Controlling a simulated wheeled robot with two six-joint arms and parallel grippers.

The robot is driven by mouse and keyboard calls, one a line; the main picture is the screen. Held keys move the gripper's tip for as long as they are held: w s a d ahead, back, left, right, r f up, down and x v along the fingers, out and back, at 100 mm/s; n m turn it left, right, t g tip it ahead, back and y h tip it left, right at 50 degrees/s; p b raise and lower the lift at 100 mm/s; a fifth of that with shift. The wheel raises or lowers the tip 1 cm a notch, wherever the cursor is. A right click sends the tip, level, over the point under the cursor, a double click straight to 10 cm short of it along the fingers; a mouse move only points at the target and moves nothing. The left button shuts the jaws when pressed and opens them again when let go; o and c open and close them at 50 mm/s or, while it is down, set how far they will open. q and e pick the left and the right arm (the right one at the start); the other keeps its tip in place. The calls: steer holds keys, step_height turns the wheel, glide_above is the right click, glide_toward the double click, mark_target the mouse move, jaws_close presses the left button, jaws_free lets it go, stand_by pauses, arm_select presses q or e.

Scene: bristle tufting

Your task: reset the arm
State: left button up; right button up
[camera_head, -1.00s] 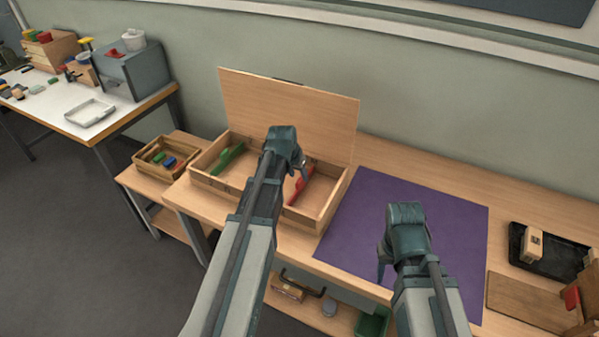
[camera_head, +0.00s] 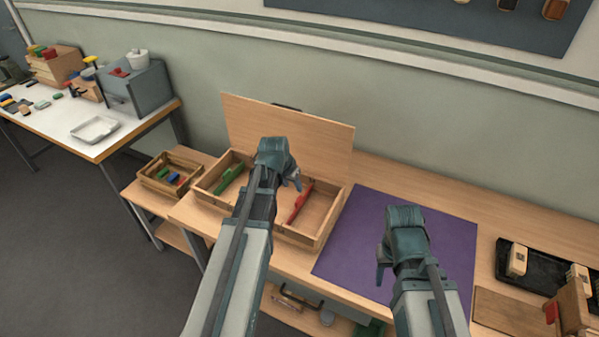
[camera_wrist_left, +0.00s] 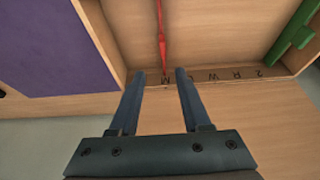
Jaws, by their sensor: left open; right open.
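My left gripper (camera_head: 292,182) is over the open wooden box (camera_head: 312,242) on the workbench. In the left wrist view the left gripper (camera_wrist_left: 160,75) has its two fingers apart with nothing between them. A red tool (camera_head: 300,203) lies in the box, and it also shows in the left wrist view (camera_wrist_left: 162,40) beyond the fingertips. A green tool (camera_head: 230,178) lies in the left part of the box. My right gripper (camera_head: 382,272) is over the purple mat (camera_head: 345,245); its fingers are mostly hidden by the wrist, and no held thing shows.
The box's raised lid (camera_head: 290,130) stands behind my left gripper. A black tray (camera_head: 535,270) with wooden blocks is at the right. A small crate (camera_head: 160,188) of coloured pieces stands left of the box. A white table (camera_head: 60,125) is at the far left.

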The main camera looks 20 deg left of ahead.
arm_select(q)
steer(key=shift+d, duration=0.1)
steer(key=s+d+f+m+g+y, duration=0.1)
steer(key=s+d+g, duration=0.3)
steer(key=s+d, duration=1.6)
steer(key=shift+d+f+m+g+y, duration=0.25)
steer(key=shift+d+m+g+y, duration=0.15)
steer(key=shift+d+m, duration=0.6)
